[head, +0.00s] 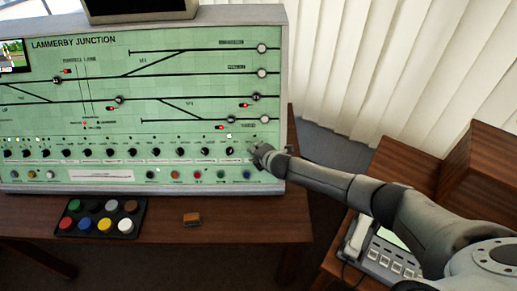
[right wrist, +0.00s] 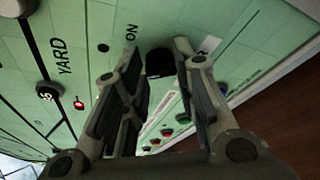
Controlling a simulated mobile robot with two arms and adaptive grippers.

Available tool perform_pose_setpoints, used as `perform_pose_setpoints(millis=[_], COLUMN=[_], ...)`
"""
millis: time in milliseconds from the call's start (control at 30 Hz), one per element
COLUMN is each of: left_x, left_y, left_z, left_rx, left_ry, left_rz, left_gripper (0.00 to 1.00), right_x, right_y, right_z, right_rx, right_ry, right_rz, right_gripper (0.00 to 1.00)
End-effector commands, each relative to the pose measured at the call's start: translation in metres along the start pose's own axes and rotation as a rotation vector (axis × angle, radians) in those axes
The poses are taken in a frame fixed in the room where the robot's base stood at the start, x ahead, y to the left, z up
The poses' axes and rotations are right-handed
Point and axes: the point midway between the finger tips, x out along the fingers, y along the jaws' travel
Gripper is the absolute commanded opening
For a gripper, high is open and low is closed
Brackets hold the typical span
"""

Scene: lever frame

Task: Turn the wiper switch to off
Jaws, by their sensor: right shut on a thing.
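The wiper switch is a black round knob (right wrist: 160,63) on the pale green panel, seen in the right wrist view between my right gripper's fingers. The word "ON" is printed beside it, and a partly hidden label ending in "R" is on its other side. Which way the knob points cannot be made out. My right gripper (right wrist: 157,52) is shut on the knob. In the head view my right gripper (head: 260,153) is at the right end of the row of knobs and hides the switch. My left gripper is not in view.
The green Lammerby Junction panel (head: 200,75) stands on a brown table (head: 265,228). Neighbouring black knobs (head: 229,150) and coloured buttons (head: 221,174) are close by. A telephone (head: 385,255) is right.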

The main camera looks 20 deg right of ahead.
Motion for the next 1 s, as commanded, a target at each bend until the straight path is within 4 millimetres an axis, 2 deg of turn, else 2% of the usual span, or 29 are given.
perform_pose_setpoints(millis=[300,733,767,900,1000], left_x=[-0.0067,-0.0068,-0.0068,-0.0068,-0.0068], left_y=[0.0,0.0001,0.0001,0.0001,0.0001], left_z=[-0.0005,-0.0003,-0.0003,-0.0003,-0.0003], left_rx=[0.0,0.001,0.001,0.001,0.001], left_ry=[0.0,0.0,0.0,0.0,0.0], left_rz=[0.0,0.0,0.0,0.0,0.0], left_gripper=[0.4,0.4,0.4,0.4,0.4], right_x=[0.0001,0.0003,0.0003,0.0002,0.0002], right_y=[0.0003,-0.0003,-0.0003,0.0,0.0004], right_z=[-0.0006,-0.0013,-0.0013,-0.0013,-0.0011], right_rx=[-0.079,-0.087,-0.087,-0.087,-0.086], right_ry=[0.0,0.001,0.001,0.001,0.001], right_rz=[-0.031,-0.034,-0.034,-0.034,-0.033], right_gripper=[0.03,0.03,0.28,0.46,0.48])
